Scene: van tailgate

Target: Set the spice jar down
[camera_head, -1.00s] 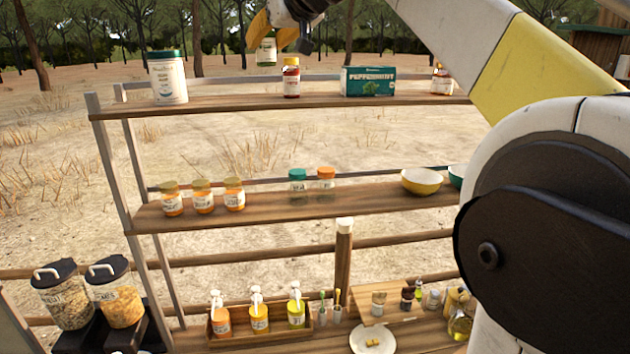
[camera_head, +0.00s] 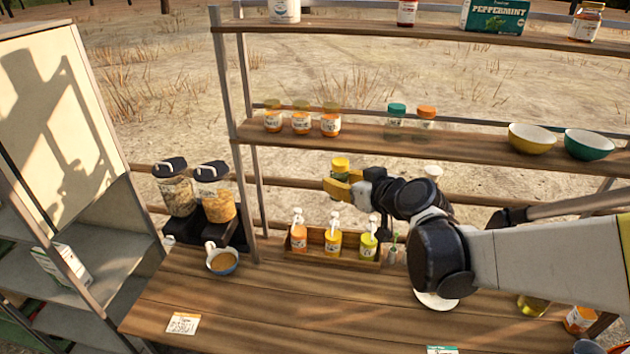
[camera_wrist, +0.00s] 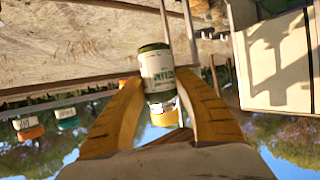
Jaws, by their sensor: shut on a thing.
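The jar is upright, held in the air between the yellow fingers, around the height of the middle shelf's underside and above the pump bottles.
Below stand pump bottles (camera_head: 333,240) in a wooden rack, with two tall canisters (camera_head: 213,195) to their left. A mug (camera_head: 221,260) and a price card (camera_head: 182,323) are on the worktop (camera_head: 290,310), whose front middle is clear. Two bowls (camera_head: 532,138) occupy the middle shelf's right.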

